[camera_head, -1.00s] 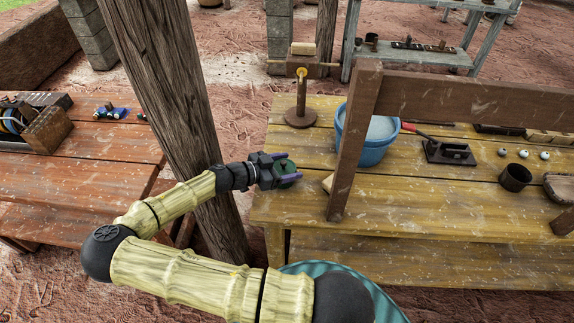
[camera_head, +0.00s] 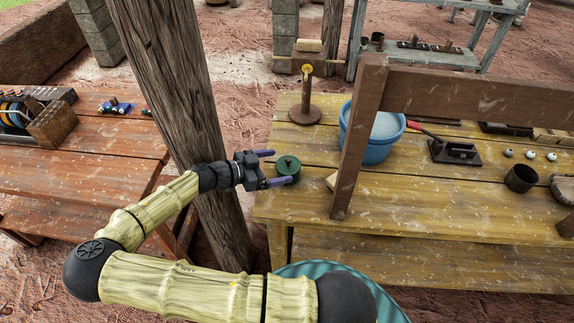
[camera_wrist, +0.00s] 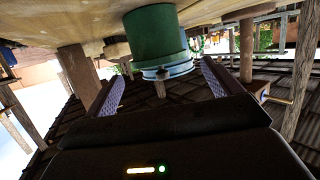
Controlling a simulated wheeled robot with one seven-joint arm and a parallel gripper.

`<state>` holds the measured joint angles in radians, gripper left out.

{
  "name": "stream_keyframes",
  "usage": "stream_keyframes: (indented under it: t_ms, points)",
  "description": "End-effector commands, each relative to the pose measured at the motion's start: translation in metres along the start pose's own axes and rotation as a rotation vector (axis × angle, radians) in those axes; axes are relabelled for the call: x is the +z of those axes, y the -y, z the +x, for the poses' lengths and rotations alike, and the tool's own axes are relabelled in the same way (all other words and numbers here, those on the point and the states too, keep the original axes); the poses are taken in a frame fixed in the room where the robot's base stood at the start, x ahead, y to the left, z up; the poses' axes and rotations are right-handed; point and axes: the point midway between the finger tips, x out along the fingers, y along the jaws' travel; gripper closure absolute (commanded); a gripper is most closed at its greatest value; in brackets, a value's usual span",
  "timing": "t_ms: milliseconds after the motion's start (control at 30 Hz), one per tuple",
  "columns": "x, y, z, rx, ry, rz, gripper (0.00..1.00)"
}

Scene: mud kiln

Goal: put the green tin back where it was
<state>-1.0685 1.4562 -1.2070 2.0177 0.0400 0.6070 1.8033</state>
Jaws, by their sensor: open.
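The green tin (camera_head: 288,167) stands upright on the left part of the yellow wooden table (camera_head: 290,207), near its left edge. My gripper (camera_head: 270,168) is open, its two purple fingers pointing right toward the tin. The tin is at the fingertips, and one finger's tip is close to its near side; I cannot tell if they touch. In the wrist view the tin (camera_wrist: 158,38) is ahead of the spread fingers (camera_wrist: 163,85), with nothing between them.
A brown upright post and rail (camera_head: 360,130) stand right of the tin, with a blue bucket (camera_head: 372,152) behind. A wooden stand (camera_head: 305,105) is at the back. A thick timber post (camera_head: 175,95) rises just behind my arm.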

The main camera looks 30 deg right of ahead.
Motion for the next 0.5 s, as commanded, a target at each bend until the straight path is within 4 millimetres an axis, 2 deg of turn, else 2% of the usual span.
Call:
stream_keyframes:
  t_ms: [33,200,333,500]
  points:
    - [0.002,0.001,-0.011,-0.007,0.001,0.001,0.10]
    - [0.002,0.001,-0.044,-0.006,0.002,-0.001,0.10]
    - [0.001,0.000,-0.059,-0.003,0.000,0.000,0.10]
    - [0.000,0.000,-0.065,-0.001,0.000,0.000,0.10]
